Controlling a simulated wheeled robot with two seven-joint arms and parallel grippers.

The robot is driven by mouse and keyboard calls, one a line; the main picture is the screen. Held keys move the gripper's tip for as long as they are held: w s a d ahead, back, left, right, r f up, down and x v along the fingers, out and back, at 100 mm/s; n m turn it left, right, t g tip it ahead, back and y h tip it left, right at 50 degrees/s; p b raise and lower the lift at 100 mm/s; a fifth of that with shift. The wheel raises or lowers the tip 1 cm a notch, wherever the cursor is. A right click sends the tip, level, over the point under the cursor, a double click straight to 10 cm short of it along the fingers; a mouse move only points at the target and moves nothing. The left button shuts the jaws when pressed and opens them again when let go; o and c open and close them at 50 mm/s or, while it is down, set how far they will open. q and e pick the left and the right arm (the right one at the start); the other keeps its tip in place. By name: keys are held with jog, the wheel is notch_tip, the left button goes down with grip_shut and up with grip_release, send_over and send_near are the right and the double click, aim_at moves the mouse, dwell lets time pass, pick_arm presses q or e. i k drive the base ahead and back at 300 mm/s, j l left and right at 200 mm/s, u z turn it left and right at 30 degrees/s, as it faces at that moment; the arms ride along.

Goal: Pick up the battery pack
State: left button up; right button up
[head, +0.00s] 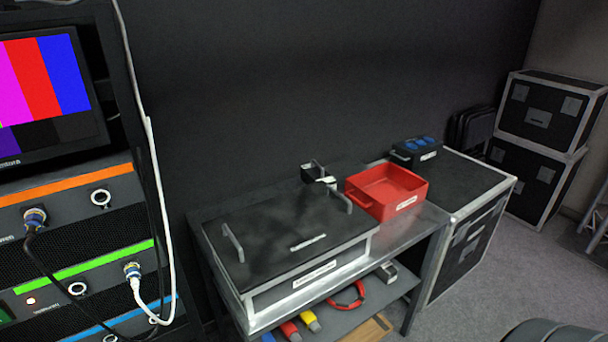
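No item can be surely told as the battery pack. A small black object (310,173) with a pale part stands on the metal bench, behind the black-topped box and left of the red bin. A black box with blue round tops (415,152) and a white label sits on the flight case at the back; it looks more like a socket box. Neither of my grippers is in view.
A red bin (404,207) and a black-topped box with two handles (270,240) take up most of the bench (425,225). Tools lie on its lower shelf. A cabled rack (85,245) stands left; flight cases (535,175) stand right. Grey floor (500,290) is open at right.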

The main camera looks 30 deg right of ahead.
aim_at(310, 173)
jog(key=z, duration=1.1)
